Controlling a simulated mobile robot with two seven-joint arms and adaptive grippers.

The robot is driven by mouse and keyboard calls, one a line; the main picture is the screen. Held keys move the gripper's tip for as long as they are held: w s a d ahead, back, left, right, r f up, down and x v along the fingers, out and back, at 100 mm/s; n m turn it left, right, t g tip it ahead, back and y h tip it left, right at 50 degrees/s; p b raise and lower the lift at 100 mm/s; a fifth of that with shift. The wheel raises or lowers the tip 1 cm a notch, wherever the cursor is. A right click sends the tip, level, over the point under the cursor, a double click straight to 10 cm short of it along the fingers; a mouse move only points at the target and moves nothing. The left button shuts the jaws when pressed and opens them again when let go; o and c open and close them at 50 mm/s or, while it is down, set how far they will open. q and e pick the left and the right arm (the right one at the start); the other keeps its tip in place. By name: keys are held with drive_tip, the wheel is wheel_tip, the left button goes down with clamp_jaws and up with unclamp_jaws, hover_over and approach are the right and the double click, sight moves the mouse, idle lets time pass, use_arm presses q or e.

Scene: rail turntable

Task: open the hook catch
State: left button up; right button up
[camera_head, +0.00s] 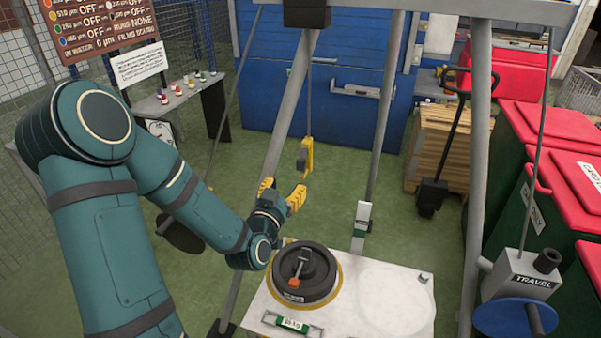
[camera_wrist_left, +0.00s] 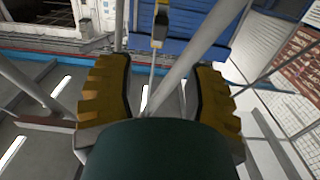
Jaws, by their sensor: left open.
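A yellow hook (camera_head: 307,157) with a grey part on its left side hangs from a thin line under the frame, in the upper middle of the head view. Its catch is too small to make out. The hook also shows at the top middle of the left wrist view (camera_wrist_left: 158,30), beyond the fingers. My left gripper (camera_head: 282,190) has yellow ribbed fingers, which stand apart in the left wrist view (camera_wrist_left: 162,66) with nothing between them. In the head view it is below and left of the hook, apart from it. My right gripper is not in view.
Grey frame posts (camera_head: 385,105) stand around the hook. A black round weight (camera_head: 318,290) with an orange-tipped lever sits on a white platform (camera_head: 395,318) below. A grey TRAVEL box (camera_head: 520,275) with a blue wheel is at right. Red-lidded bins (camera_head: 560,125) stand behind it.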

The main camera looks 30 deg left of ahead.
sight(300, 164)
use_arm(q)
drive_tip(key=x, duration=1.1)
drive_tip(key=shift+w, duration=0.15)
clamp_jaws()
